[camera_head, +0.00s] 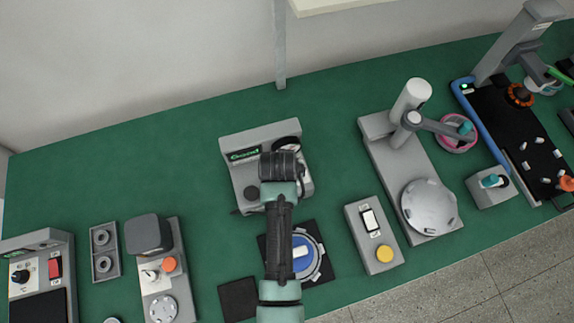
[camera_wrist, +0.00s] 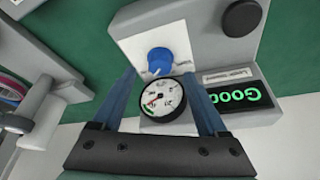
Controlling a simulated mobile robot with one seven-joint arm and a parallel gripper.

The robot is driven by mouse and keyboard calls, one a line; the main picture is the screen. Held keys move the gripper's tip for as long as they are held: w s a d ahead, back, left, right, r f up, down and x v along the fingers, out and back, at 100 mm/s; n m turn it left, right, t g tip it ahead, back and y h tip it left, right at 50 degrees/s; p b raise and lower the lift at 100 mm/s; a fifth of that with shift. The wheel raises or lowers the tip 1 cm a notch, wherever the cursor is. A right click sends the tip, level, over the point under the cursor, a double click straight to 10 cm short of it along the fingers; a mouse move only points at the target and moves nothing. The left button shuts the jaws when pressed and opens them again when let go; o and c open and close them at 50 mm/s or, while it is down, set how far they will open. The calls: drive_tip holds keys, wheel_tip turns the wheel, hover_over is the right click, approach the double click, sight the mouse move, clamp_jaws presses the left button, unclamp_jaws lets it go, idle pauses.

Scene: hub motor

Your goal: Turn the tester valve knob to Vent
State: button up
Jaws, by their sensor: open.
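The grey tester (camera_head: 238,183) stands on the green bench, below my gripper (camera_head: 280,165) in the head view. In the wrist view the tester (camera_wrist: 208,45) shows a blue valve knob (camera_wrist: 160,58) on a pale panel, a round pressure gauge (camera_wrist: 162,100) and a lit green "Good" display (camera_wrist: 240,97). A small white mark is at the knob's lower edge; the position labels are not readable. My gripper (camera_wrist: 160,77) is open, its two blue fingers apart on either side of the gauge, with the knob just beyond the fingertips. Contact is not visible. In the head view my arm hides the knob.
A blue round part (camera_head: 303,253) lies on a black mat just in front of the tester. A switch box with a yellow button (camera_head: 384,254) and a grey press stand (camera_head: 395,150) are to the right. Green bench space is clear left of the tester.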

drive_tip(key=shift+x, duration=2.2)
drive_tip(key=shift+w, duration=0.1)
clamp_jaws()
